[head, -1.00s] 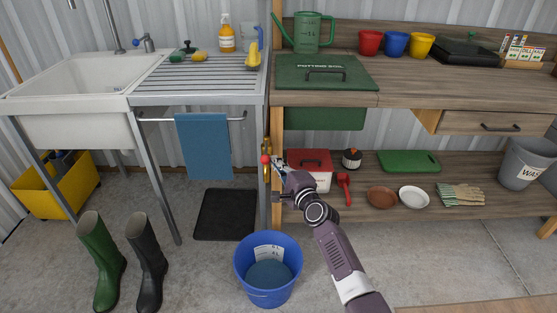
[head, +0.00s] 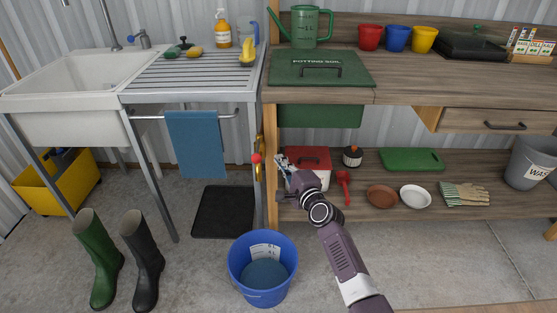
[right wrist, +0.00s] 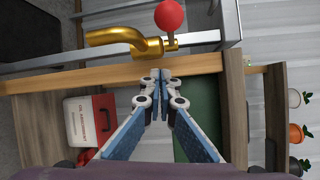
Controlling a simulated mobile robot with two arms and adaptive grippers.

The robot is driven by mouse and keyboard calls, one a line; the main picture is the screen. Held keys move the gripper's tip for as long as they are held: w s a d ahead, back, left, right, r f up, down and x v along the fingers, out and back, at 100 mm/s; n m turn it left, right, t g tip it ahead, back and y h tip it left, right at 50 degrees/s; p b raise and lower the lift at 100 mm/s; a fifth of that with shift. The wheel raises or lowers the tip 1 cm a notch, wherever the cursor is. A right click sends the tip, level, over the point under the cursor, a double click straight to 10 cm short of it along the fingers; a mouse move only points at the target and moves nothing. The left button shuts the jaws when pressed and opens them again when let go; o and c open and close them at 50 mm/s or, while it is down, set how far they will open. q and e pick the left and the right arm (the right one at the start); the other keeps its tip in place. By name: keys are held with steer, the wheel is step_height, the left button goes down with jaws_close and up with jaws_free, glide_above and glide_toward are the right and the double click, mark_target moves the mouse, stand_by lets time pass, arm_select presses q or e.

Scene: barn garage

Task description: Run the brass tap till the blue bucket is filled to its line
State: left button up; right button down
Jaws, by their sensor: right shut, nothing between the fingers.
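The brass tap (head: 259,172) is on the post between the sink bench and the wooden bench. It has a red ball handle (head: 257,158). In the right wrist view the tap's spout (right wrist: 110,37) and red ball (right wrist: 169,15) are ahead of the fingertips. The blue bucket (head: 240,280) stands on the floor below the tap, with a white marked label (head: 265,251) inside. A grey-blue round surface shows in it; I cannot tell its exact level. No stream is visible. My right gripper (head: 279,160) is shut and empty, just right of the tap, apart from it (right wrist: 160,73).
Green and black boots (head: 148,262) stand left of the bucket, and a black mat (head: 222,212) lies behind it. A red-lidded box (head: 309,160) and a red scoop (head: 344,186) are on the lower shelf near my right arm. Floor right of the bucket is clear.

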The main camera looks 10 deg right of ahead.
arm_select(q)
steer(key=s+a+f+p, duration=0.1)
steer(key=s+f+p, duration=0.1)
steer(key=s+f, duration=0.2)
step_height(320, 180, down, 3)
steer(key=shift+s+r, duration=0.1)
steer(key=shift+s, duration=0.3)
arm_select(e)
steer(key=s+r, duration=0.1)
steer(key=s, duration=0.8)
steer(key=shift+a, duration=0.4)
